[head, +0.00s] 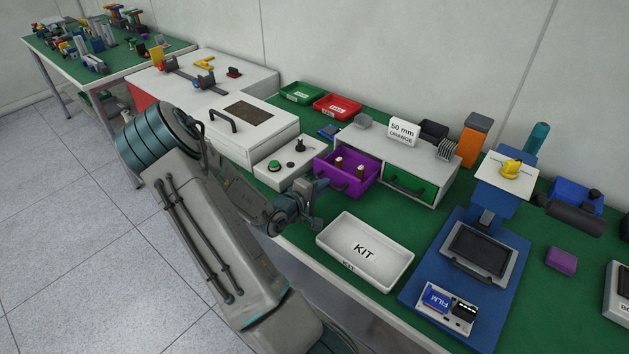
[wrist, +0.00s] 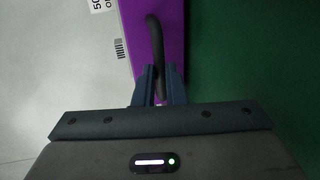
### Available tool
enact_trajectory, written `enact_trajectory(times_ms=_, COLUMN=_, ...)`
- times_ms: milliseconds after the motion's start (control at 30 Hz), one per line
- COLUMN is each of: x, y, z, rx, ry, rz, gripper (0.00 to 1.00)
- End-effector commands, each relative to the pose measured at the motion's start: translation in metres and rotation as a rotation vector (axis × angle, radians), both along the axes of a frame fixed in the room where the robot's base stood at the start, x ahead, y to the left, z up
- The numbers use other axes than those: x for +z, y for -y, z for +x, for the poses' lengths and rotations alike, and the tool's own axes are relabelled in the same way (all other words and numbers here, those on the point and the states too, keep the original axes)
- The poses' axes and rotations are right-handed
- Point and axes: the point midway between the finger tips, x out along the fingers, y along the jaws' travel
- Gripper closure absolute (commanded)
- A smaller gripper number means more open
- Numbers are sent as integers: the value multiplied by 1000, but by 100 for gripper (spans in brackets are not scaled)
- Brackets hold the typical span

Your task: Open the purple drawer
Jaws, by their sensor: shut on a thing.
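The purple drawer (head: 342,181) stands pulled out from the left bay of the white cabinet (head: 385,150) in the head view. Brown-and-cream pieces show inside it. In the wrist view its purple front (wrist: 174,45) fills the top middle, with a black curved handle (wrist: 155,45) on it. My gripper (wrist: 157,92) is at the near end of that handle, with its two fingers closed around it. In the head view my gripper (head: 312,204) is at the drawer's front, and the handle is hidden there.
A green-fronted drawer (head: 409,185) sits shut to the right. A white KIT tray (head: 365,250) lies just in front on the green bench. A control box with a green button (head: 274,166) stands to the left. A blue stand (head: 465,255) is farther right.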

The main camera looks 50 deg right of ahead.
Motion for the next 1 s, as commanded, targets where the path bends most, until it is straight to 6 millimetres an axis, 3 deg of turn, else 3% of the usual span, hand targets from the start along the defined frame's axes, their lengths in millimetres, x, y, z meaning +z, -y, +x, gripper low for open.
enact_trajectory(times_ms=267, x=0, y=0, z=0, rx=-2, ry=1, rz=-1, gripper=100)
enact_trajectory(times_ms=300, x=0, y=0, z=0, rx=-1, ry=1, rz=-1, gripper=78)
enact_trajectory(times_ms=367, x=0, y=0, z=0, rx=0, ry=1, rz=-1, gripper=67)
enact_trajectory(times_ms=733, x=1, y=-7, z=1, rx=4, ry=1, rz=0, gripper=67)
enact_trajectory(times_ms=1000, x=10, y=-49, z=1, rx=7, ry=1, rz=1, gripper=67)
